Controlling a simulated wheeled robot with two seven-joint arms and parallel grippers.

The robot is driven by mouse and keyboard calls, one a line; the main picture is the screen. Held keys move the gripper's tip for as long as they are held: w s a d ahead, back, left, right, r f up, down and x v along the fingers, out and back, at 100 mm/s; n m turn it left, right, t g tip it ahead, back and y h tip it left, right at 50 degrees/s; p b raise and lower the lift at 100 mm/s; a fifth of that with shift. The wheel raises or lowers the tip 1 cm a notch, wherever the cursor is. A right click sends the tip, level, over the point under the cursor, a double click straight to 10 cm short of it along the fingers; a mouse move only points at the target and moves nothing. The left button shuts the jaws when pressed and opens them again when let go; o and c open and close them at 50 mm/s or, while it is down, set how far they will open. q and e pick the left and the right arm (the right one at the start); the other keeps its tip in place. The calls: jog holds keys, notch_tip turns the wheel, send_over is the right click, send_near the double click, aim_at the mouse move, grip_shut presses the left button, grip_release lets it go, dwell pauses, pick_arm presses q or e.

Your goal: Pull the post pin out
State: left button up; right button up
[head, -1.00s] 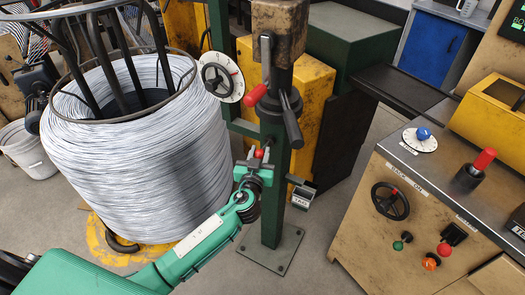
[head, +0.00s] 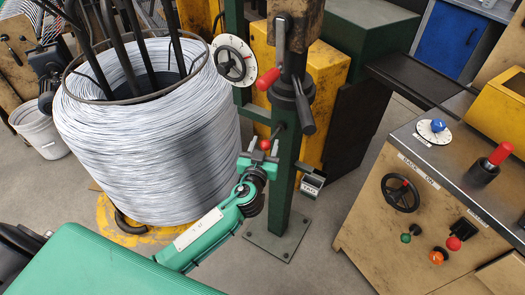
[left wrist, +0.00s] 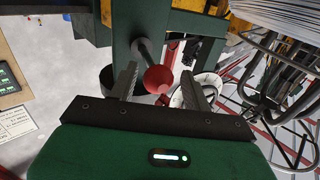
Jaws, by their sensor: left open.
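The post pin ends in a red ball knob (head: 265,144) on the left side of the green post (head: 287,190) in the head view. In the left wrist view the red knob (left wrist: 158,79) faces the camera, with a grey shaft behind it running to the green post. My left gripper (head: 262,147) is open, its fingers on either side of the knob. In the left wrist view a gap shows between knob and fingers; whether either finger touches it, I cannot tell. My right gripper is not in view.
A dial with a handwheel (head: 233,62) and a red-tipped lever (head: 268,77) are above the knob. A small tag holder (head: 312,183) hangs on the post's right. A large wire coil (head: 150,140) stands left; a control console (head: 400,230) stands right.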

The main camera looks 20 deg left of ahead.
pick_arm(q)
jog(key=shift+s, duration=0.25)
jog(key=s, duration=0.1)
jog(key=s+b, duration=0.1)
jog(key=s, duration=0.3)
jog(key=shift+s+d+f, duration=0.1)
jog(key=shift+s+d, duration=0.05)
jog(key=shift+d, duration=0.2)
jog(key=b, duration=0.2)
send_near(263, 149)
jog(key=shift+s, duration=1.4)
jog(key=shift+d, duration=0.3)
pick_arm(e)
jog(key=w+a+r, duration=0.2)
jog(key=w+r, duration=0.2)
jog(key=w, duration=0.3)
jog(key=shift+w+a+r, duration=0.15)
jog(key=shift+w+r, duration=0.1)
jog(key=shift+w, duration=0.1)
